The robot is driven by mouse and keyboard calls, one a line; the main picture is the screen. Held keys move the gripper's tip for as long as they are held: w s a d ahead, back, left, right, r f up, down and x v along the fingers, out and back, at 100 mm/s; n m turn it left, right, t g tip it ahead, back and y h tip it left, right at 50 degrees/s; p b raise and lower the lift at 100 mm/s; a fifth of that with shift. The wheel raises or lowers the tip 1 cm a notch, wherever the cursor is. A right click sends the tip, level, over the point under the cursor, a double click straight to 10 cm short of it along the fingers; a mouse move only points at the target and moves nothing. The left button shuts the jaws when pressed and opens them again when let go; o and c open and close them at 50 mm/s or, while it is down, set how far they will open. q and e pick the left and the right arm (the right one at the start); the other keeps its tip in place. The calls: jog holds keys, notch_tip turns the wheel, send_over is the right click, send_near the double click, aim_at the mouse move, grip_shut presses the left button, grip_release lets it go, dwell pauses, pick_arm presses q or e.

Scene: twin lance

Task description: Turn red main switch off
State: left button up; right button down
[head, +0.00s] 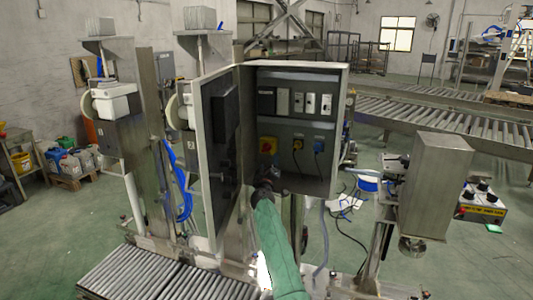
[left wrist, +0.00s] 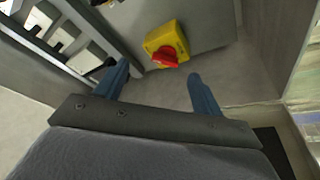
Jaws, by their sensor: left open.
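The red main switch (head: 268,147) is a red knob on a yellow plate, low on the inner panel of an open grey cabinet (head: 343,100). In the left wrist view the red knob (left wrist: 165,57) stands out from its yellow plate (left wrist: 167,36), beyond the fingertips and roughly between them. My left gripper (head: 265,177) is at the cabinet's lower opening, just below the switch. In the left wrist view its two blue fingers (left wrist: 159,82) are wide apart with nothing between them. They look apart from the knob. My right gripper is not in view.
The open cabinet door (head: 222,150) stands to the left of my left arm. Yellow and blue plugs (head: 297,145) with cables sit right of the switch. A grey post with a control box (head: 483,205) stands at the right. Roller conveyors (head: 440,115) lie behind.

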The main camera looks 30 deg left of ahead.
aim_at(267, 149)
pick_arm(q)
jog(key=shift+n+y, duration=0.3)
jog(key=shift+y, duration=0.4)
jog(key=shift+a+f+p+x, duration=0.1)
jog(key=shift+a+p+x, duration=0.15)
jog(key=shift+x, duration=1.05)
jog(key=shift+a+f+p+x, duration=0.15)
jog(key=shift+p+x, duration=0.25)
jog(key=shift+x, duration=0.9)
jog(key=shift+a+f+p+x, duration=0.15)
jog(key=shift+p+x, duration=0.15)
jog(key=shift+x, duration=1)
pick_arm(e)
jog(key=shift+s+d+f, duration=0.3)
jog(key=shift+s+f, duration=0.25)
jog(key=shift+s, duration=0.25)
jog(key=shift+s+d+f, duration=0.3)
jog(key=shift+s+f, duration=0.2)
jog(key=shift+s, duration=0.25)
pick_arm(q)
jog(key=shift+s, duration=0.2)
jog(key=c, duration=1)
jog(key=shift+r, duration=0.1)
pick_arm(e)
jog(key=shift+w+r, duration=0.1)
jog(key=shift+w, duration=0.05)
